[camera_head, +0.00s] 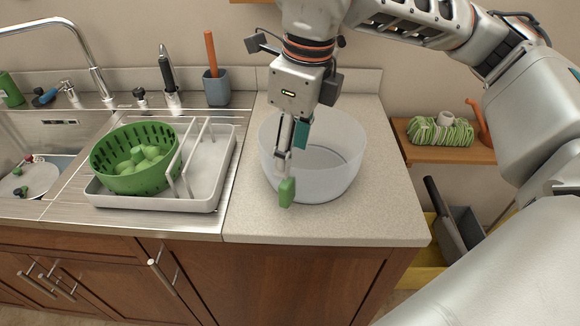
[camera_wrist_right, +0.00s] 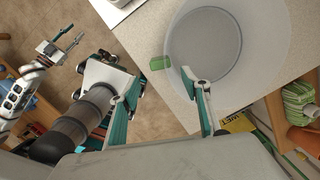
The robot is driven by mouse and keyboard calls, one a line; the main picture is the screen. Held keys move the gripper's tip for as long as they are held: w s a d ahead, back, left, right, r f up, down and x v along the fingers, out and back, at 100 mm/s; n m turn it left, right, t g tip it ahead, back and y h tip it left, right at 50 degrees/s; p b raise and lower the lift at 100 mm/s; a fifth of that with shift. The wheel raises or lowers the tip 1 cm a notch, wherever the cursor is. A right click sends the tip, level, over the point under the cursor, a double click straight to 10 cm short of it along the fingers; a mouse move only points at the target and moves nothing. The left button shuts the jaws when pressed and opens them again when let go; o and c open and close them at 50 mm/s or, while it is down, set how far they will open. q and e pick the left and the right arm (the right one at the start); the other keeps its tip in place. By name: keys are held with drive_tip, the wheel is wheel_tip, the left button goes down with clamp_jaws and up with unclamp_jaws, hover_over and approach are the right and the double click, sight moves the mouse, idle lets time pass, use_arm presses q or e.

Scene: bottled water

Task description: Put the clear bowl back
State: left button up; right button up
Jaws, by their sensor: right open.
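The clear bowl (camera_head: 335,160) is a large see-through tub standing upright and empty on the counter right of the sink. It also shows in the right wrist view (camera_wrist_right: 205,45). My right gripper (camera_head: 293,165) points down over the bowl's near left side, open with nothing between its fingers. In the right wrist view a finger reaches over the bowl's edge. My left gripper (camera_wrist_right: 63,40) shows small and far off in the right wrist view, away from the counter; its jaw state is unclear.
A white dish rack (camera_head: 205,180) with a green colander (camera_head: 130,160) stands left of the bowl. A grey utensil cup (camera_head: 216,88) is behind it. The counter (camera_head: 330,222) is bare in front of the bowl. A shelf (camera_head: 440,152) with rope is at right.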

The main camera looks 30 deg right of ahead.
drive_tip(key=shift+s+d+r, duration=0.1)
drive_tip(key=shift+s+r, duration=0.05)
drive_tip(key=shift+r, duration=0.7)
drive_tip(key=shift+s+r, duration=0.1)
drive_tip(key=shift+r, duration=0.7)
